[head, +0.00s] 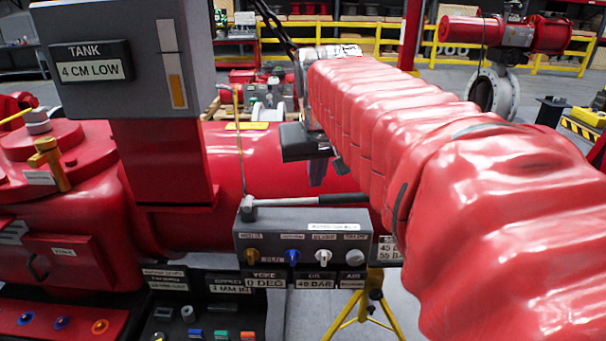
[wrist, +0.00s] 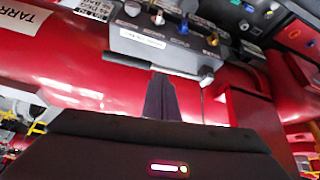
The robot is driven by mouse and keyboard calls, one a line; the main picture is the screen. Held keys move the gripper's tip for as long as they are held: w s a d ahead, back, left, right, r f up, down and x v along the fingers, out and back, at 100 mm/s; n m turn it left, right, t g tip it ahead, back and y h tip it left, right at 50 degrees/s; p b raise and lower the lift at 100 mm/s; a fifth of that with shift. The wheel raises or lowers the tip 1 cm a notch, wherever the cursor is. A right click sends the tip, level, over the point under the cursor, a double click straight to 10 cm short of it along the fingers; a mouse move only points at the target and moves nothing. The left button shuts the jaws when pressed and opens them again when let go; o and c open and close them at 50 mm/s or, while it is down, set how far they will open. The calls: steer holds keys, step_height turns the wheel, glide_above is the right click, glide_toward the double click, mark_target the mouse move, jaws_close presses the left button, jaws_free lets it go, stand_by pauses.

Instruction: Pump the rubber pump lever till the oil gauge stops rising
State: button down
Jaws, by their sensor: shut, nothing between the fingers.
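The pump lever (head: 300,201) lies almost level along the top of the grey valve block (head: 300,238). Its metal rod runs from a pivot at the block's left end to a dark rubber grip (head: 345,198) at the right. The lever's rubber grip also shows in the wrist view (wrist: 128,61). My gripper (head: 317,180) is shut and empty, pointing down above the lever in the head view. In the wrist view, its fingertips (wrist: 161,77) appear close to where grip meets rod; contact cannot be told.
A grey tank box (head: 125,60) reading 4 CM LOW stands at left on a red post. The red actuator cylinder (head: 260,160) lies behind the block. Coloured knobs (head: 292,256) stick out of the block's front. A yellow tripod (head: 365,315) stands below right.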

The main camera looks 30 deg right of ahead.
steer(key=w+d+r+m+h, duration=0.1)
steer(key=d+r, duration=0.2)
steer(key=d, duration=0.6)
steer(key=shift+w+d+r+m+g, duration=0.2)
steer(key=shift+w+r+m+g, duration=0.05)
steer(key=shift+w+m+g, duration=0.15)
steer(key=shift+f, duration=0.1)
glide_above(345, 198)
steer(key=f, duration=0.8)
steer(key=shift+w+d+f, duration=0.15)
steer(key=shift+w+f, duration=0.05)
steer(key=shift+w, duration=0.2)
steer(key=f, duration=0.3)
steer(key=shift+s, duration=0.35)
steer(key=shift+s+f, duration=0.1)
steer(key=shift+f, duration=0.35)
steer(key=shift+a, duration=0.2)
